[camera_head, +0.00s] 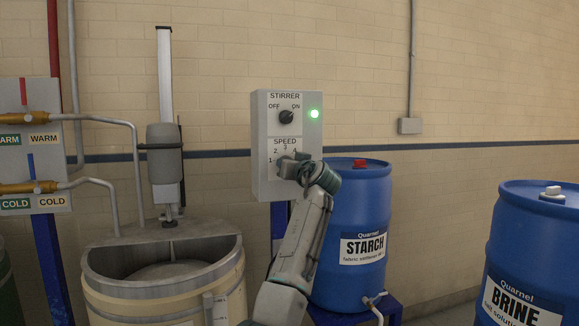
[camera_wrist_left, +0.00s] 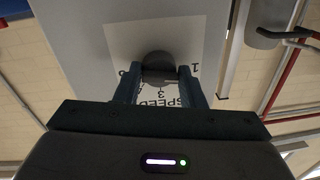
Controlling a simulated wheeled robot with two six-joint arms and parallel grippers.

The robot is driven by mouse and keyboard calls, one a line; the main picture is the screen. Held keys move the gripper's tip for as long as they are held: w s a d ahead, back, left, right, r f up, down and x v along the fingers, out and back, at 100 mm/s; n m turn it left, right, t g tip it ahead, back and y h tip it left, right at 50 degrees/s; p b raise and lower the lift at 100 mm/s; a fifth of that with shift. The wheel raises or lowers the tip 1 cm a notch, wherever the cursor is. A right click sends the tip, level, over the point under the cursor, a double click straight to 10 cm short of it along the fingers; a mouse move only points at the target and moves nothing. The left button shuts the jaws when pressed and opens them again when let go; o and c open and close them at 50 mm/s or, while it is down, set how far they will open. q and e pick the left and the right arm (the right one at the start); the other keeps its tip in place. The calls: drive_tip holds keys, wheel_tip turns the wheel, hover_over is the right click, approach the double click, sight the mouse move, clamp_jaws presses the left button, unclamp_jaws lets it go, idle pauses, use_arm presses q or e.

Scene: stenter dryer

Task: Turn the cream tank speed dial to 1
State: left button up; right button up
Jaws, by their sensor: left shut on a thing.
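The "1" shows right of the knob there, as this view is turned over. I cannot tell which number the dial points to. My right gripper is not in view.
The STIRRER knob (camera_head: 286,117) sits just above, toward ON, beside a lit green lamp (camera_head: 314,113). A blue STARCH drum (camera_head: 362,215) stands close right of my arm. A BRINE drum (camera_head: 535,240) is farther right. Pipes and valves (camera_head: 30,187) are at left.

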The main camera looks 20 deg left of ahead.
use_arm(q)
drive_tip(key=o, duration=1)
drive_tip(key=shift+w+d+f, duration=0.1)
drive_tip(key=shift+f, duration=0.1)
drive_tip(key=shift+c, duration=0.2)
drive_tip(key=shift+r, duration=0.1)
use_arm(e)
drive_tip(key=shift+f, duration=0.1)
use_arm(q)
drive_tip(key=b+v, duration=0.2)
drive_tip(key=v, duration=0.8)
drive_tip(key=shift+s+d, duration=0.3)
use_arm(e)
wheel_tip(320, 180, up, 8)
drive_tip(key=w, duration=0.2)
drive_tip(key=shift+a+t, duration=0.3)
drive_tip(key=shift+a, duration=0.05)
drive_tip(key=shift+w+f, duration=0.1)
